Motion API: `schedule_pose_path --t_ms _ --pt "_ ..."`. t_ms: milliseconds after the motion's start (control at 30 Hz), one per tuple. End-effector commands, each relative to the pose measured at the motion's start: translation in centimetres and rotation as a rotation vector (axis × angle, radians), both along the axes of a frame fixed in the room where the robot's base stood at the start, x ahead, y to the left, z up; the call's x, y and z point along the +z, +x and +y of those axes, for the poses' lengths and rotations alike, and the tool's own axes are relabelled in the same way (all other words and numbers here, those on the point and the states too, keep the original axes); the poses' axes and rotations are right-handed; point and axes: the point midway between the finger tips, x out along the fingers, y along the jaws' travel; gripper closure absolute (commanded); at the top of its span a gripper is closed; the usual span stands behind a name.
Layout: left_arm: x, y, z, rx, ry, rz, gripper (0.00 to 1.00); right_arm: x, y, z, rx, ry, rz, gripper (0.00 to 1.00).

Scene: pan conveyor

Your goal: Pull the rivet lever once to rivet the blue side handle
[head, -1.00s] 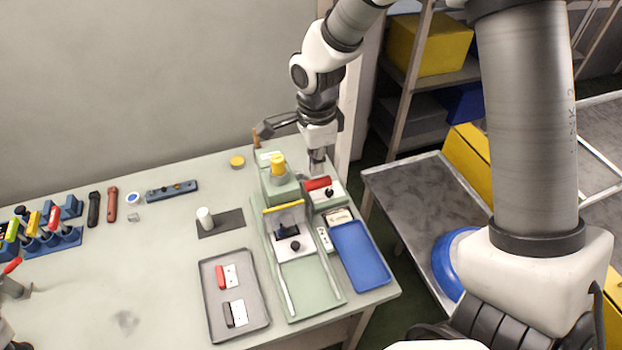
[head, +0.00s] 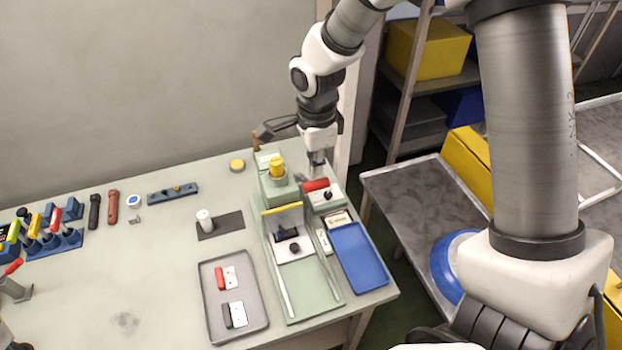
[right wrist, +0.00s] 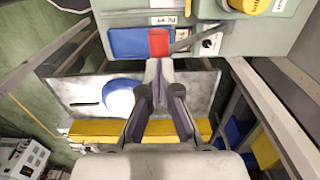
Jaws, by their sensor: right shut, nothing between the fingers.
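The rivet station (head: 275,187) is a pale green machine with a yellow cap at the back right of the table. The red lever grip (head: 316,184) is at its right side; it also shows in the right wrist view (right wrist: 158,42) at the end of a grey rod. My right gripper (head: 317,168) is shut and empty just behind the grip; in the right wrist view its fingertips (right wrist: 158,68) point at the grip, and I cannot tell if they touch. My left gripper is out of view.
A blue tray (head: 362,265) lies right of the station. A grey tray (head: 205,282) with red and black handles lies left. A yellow-edged guard (head: 283,208) stands over the channel. A metal side table (head: 400,195) is beyond the table edge. The table's left middle is clear.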

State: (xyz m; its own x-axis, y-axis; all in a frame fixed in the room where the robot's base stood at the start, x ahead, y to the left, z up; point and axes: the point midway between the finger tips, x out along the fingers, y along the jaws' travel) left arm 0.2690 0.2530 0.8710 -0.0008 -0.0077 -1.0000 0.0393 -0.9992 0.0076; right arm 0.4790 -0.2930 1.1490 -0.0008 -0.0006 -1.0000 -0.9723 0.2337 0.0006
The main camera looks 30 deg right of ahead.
Motion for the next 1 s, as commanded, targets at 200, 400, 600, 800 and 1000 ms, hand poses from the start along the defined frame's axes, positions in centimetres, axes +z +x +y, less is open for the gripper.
schedule_pose_path --t_ms 200,400,600,800,1000 --pt "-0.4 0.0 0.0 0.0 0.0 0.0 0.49 -0.4 -0.1 0.0 0.0 0.0 0.0 1.0" --pt "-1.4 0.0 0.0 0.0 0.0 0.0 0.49 -1.7 -0.3 0.1 0.001 0.0 0.0 1.0" --pt "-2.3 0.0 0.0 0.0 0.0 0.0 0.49 -2.9 -0.5 0.1 0.001 0.0 0.001 1.0" --pt "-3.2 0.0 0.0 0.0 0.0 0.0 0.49 -4.1 -0.7 0.2 0.0 0.0 0.0 1.0" --pt "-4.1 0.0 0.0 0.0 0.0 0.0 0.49 -5.3 -1.0 0.2 0.0 0.0 0.0 1.0"
